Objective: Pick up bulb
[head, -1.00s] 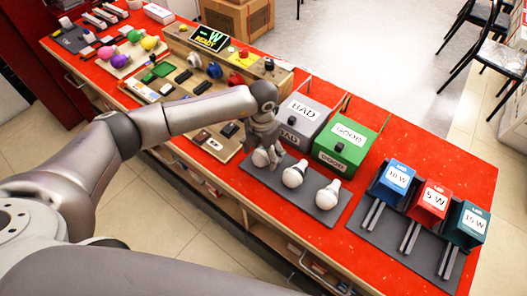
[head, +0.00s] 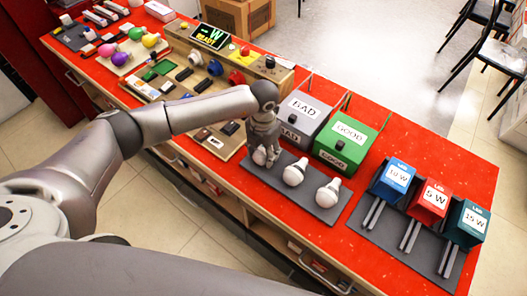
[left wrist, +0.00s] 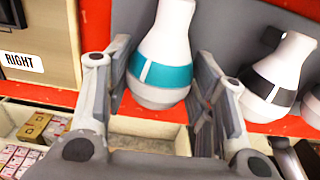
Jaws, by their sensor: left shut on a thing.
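My left gripper (head: 264,152) is at the leftmost white bulb (head: 260,157) on the grey mat (head: 318,213). In the left wrist view the gripper (left wrist: 162,95) has one finger on each side of this bulb (left wrist: 167,45), which has a teal band. It is shut on the bulb. The fingers partly hide the bulb in the head view. Two more white bulbs, a middle one (head: 294,174) and a right one (head: 327,193), lie on the mat. The middle one shows a black band in the left wrist view (left wrist: 276,80). My right gripper is not in view.
Behind the mat stand a grey BAD box (head: 304,107) and a green GOOD box (head: 349,132). Blue (head: 397,176), red (head: 432,196) and teal (head: 470,219) wattage boxes stand at right. A test panel with a READY display (head: 211,36) stands at left, with coloured bulbs beyond.

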